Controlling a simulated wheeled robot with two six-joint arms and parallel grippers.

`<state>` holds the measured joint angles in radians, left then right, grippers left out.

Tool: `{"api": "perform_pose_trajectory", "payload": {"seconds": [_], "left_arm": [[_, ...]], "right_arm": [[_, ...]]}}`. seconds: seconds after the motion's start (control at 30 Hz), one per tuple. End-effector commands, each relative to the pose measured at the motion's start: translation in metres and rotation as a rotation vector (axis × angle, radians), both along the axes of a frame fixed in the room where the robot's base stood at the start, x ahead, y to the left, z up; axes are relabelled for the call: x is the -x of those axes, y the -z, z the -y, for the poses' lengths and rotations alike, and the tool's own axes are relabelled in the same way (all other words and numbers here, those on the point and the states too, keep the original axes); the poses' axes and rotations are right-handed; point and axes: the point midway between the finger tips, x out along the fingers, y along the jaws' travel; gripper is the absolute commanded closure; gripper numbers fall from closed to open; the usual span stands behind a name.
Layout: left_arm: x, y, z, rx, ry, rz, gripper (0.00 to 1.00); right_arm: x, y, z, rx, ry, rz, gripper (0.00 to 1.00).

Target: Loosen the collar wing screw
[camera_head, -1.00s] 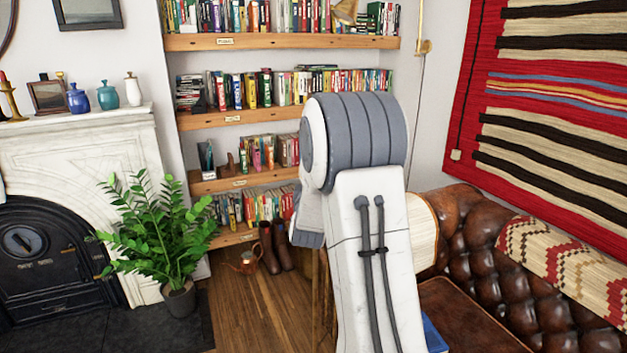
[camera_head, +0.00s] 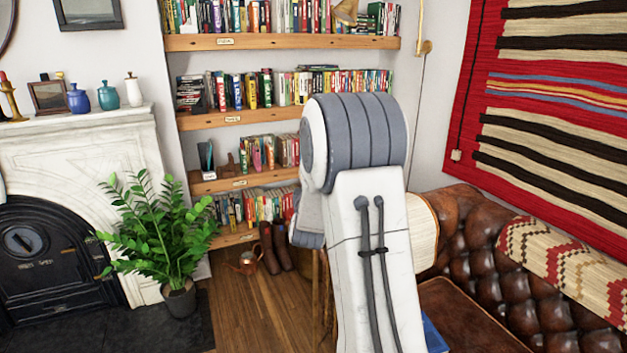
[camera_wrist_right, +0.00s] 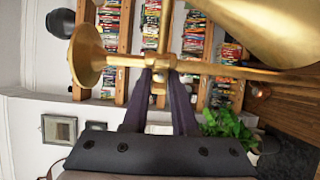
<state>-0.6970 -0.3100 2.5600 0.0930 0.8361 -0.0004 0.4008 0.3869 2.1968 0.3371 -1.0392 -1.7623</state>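In the right wrist view a brass fitting with a round flared disc (camera_wrist_right: 86,56) at the left and a long thin tube crosses the picture. A brass collar (camera_wrist_right: 158,61) sits on it near the middle. My right gripper (camera_wrist_right: 160,76) reaches up from below, its two dark fingers on either side of a small brass piece under the collar. This piece may be the wing screw; its shape is too small to make out. Whether the fingers press on it is not clear. In the head view neither gripper shows; a large white and grey arm link of mine fills the middle.
The head view shows bookshelves (camera_head: 285,42), a potted plant (camera_head: 165,240), a marble fireplace (camera_head: 85,165), and a brown leather sofa (camera_head: 490,270). Bare wooden floor (camera_head: 255,315) lies between them.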

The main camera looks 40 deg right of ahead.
Motion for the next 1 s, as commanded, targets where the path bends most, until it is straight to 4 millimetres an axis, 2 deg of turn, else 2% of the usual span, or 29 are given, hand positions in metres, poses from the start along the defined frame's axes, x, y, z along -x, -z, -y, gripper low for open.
{"api": "perform_pose_trajectory", "payload": {"seconds": [0.03,0.07,0.1,0.47,1.0], "left_arm": [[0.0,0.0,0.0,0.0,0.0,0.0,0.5],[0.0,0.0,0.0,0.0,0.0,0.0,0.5],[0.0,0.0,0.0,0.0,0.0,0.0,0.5],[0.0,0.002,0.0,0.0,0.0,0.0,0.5],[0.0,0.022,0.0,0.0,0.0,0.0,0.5]], "right_arm": [[0.0,0.001,-0.001,0.001,-0.002,-0.002,0.59],[0.0,0.001,-0.001,0.001,-0.002,-0.002,0.47],[0.0,0.001,-0.001,0.001,-0.002,-0.002,0.44],[0.003,0.001,-0.003,-0.001,-0.002,-0.001,0.44],[0.073,0.001,-0.062,0.001,-0.004,0.001,0.44]]}}
